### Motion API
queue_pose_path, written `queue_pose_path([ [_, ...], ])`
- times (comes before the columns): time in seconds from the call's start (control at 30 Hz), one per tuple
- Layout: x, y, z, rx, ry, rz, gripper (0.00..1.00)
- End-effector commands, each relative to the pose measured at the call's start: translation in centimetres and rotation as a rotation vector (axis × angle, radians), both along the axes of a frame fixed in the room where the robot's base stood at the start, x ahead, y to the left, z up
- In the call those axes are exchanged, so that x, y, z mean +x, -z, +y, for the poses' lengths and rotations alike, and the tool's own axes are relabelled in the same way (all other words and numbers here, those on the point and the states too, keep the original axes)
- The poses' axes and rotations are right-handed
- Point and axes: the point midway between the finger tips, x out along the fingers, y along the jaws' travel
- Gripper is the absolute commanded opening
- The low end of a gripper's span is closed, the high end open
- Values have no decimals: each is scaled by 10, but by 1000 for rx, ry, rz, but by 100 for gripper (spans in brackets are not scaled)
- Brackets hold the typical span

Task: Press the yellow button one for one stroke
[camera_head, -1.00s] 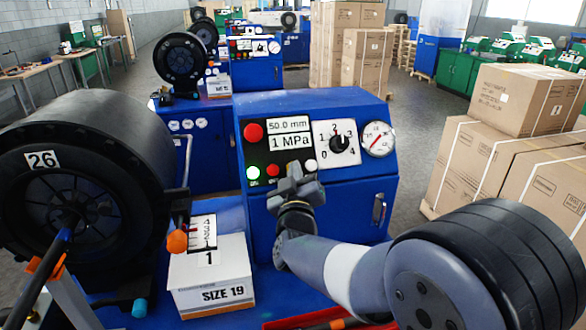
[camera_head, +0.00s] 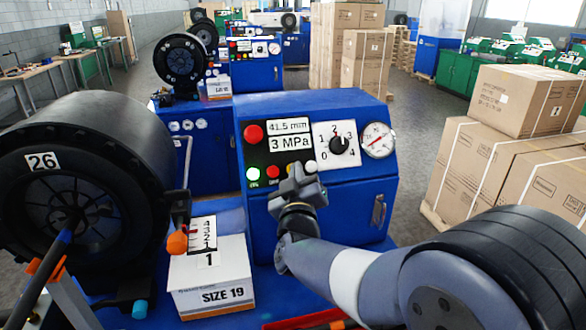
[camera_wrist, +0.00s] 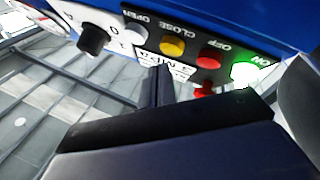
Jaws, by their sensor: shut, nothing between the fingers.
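The yellow button (camera_wrist: 172,47), labelled CLOSE, shows in the wrist view between the red OFF button (camera_wrist: 210,57) and the white OPEN button (camera_wrist: 134,32). In the head view my gripper (camera_head: 295,168) hides it. My gripper is shut and empty, its fingers pointing at the blue control box. In the wrist view the dark fingertips (camera_wrist: 160,70) are just below the yellow button; I cannot tell whether they touch it. The green ON button (camera_head: 253,174) is lit. The display (camera_head: 290,136) reads 41.5 mm and 3 MPa.
A black crimper head (camera_head: 60,190) marked 26 stands at left. A white SIZE 19 box (camera_head: 212,280) stands before the control box. A large red button (camera_head: 253,133), a dial (camera_head: 338,145) and a gauge (camera_head: 377,140) are close above my gripper. Cartons (camera_head: 500,170) stand at right.

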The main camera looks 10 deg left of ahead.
Motion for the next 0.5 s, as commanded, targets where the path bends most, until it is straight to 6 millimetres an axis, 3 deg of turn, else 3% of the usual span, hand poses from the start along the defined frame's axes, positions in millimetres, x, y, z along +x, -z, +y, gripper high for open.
queue_pose_path([
  [0.27,-1,-1,0,1,0,0,0],
  [0.5,-18,-15,-8,2,-1,0,0],
])
